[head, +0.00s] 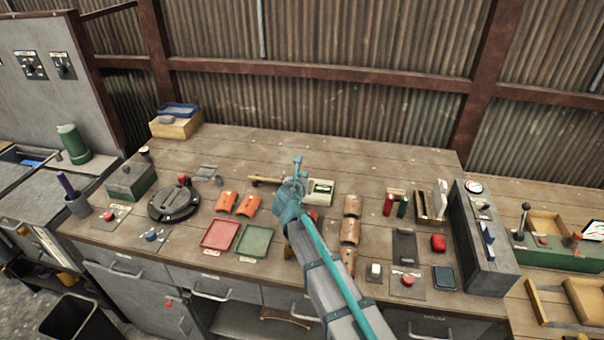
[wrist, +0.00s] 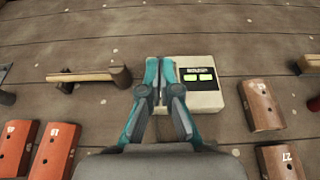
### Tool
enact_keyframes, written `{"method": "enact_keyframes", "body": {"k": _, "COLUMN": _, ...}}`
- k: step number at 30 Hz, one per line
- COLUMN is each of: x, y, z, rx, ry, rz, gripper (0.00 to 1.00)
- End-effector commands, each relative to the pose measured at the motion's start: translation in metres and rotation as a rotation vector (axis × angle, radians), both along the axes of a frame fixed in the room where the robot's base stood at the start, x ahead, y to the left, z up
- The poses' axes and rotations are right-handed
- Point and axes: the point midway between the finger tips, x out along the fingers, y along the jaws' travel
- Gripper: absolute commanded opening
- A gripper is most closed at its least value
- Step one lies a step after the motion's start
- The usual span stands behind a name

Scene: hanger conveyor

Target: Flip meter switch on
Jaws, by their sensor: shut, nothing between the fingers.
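The meter is a small cream box (head: 321,192) on the wooden workbench, just right of my gripper in the head view. In the wrist view the meter (wrist: 207,92) shows a dark display with two lit yellow-green panels. My gripper (wrist: 160,62) is shut and empty, its teal fingertips together at the meter's left edge. In the head view my gripper (head: 298,162) points toward the back of the bench. I cannot tell whether the fingers touch the meter. The meter's left side is partly hidden behind the fingers, and I cannot make out its switch.
A wooden-handled tool (wrist: 88,76) lies left of the meter. Orange numbered blocks (wrist: 55,148) lie at front left, and brown blocks (wrist: 262,104) stand close on the right. Red (head: 220,234) and green (head: 254,241) trays are nearer the front. The bench behind the meter is clear.

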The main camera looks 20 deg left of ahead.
Motion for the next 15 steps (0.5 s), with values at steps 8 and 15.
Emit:
{"method": "enact_keyframes", "body": {"k": 8, "x": -0.017, "y": -0.003, "z": 0.049, "rx": 0.005, "ry": -0.003, "rz": 0.000, "gripper": 0.00}}
{"method": "enact_keyframes", "body": {"k": 15, "x": -0.027, "y": -0.003, "z": 0.079, "rx": 0.003, "ry": -0.003, "rz": 0.001, "gripper": 0.00}}
